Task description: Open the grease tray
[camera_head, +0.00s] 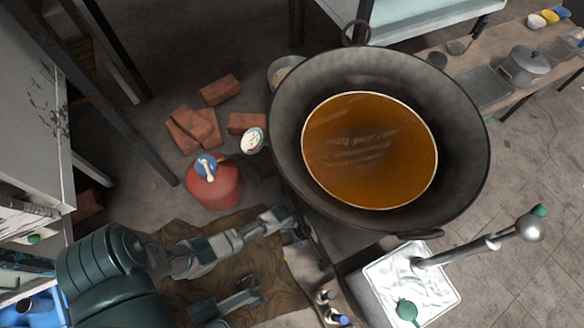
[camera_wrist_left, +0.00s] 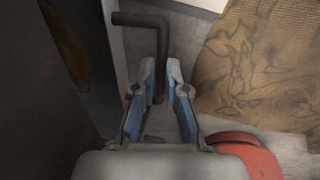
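My left gripper (camera_wrist_left: 160,68) is open in the left wrist view, its two blue-padded fingers pointing up the picture. A dark L-shaped bar (camera_wrist_left: 140,19), like a bent handle, stands between and beyond the fingertips. Its lower part runs down into the gap between them; I cannot tell whether it touches a finger. A dark wall with an opening (camera_wrist_left: 62,45) is just left of the bar. In the head view my left arm reaches from the left to the pan's lower left edge, and its gripper is hard to make out. I cannot clearly identify the grease tray.
A big black pan (camera_head: 460,150) of orange-brown liquid fills the middle. A red cylinder (camera_head: 216,187) stands left of it and shows in the wrist view (camera_wrist_left: 250,155). Bricks (camera_head: 190,128) lie behind it. A brown cloth (camera_head: 278,285) covers the floor below my arm.

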